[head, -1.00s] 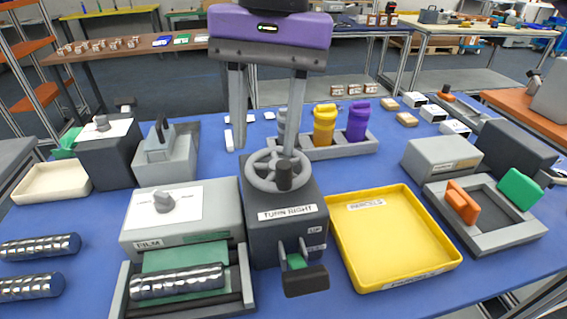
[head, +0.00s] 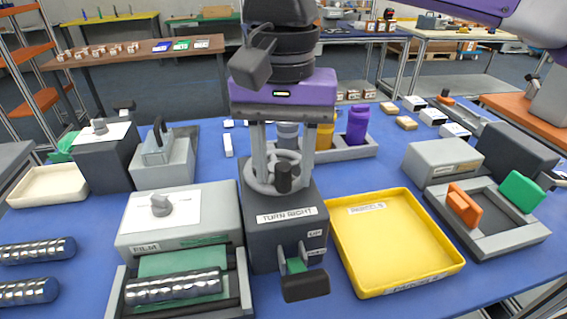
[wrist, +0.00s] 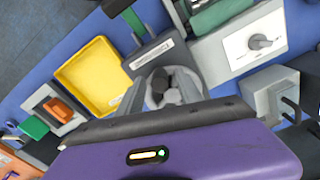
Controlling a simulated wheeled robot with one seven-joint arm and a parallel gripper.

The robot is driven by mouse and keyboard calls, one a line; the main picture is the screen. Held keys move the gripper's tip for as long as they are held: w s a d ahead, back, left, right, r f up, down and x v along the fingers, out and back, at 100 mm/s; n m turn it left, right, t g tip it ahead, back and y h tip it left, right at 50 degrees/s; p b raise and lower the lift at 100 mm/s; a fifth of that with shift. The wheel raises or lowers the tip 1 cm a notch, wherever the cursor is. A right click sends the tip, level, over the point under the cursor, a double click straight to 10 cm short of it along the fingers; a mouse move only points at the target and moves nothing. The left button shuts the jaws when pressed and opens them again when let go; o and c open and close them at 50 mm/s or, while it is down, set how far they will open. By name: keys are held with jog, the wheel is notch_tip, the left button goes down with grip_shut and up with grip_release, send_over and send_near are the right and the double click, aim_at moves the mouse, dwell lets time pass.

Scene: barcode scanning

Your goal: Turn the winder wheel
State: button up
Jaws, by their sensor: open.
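The winder wheel (head: 262,178) is a grey hand wheel with a dark upright knob (head: 284,177). It lies flat on top of a dark box labelled "TURN RIGHT" (head: 286,215) in the middle of the table. My gripper (head: 283,180) is purple with two grey fingers pointing down. Its fingers are open, one on each side of the knob, over the wheel; I cannot tell whether they touch it. In the wrist view the knob (wrist: 159,86) shows beyond the gripper body, with the wheel partly hidden.
A yellow tray (head: 438,262) stands right of the box, and a grey film unit (head: 180,212) with a roller stands left. Yellow and purple bottles (head: 357,125) stand in a rack close behind the wheel. A grey fixture (head: 487,245) is at the right.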

grip_shut()
jog(key=shift+a+r, duration=0.1)
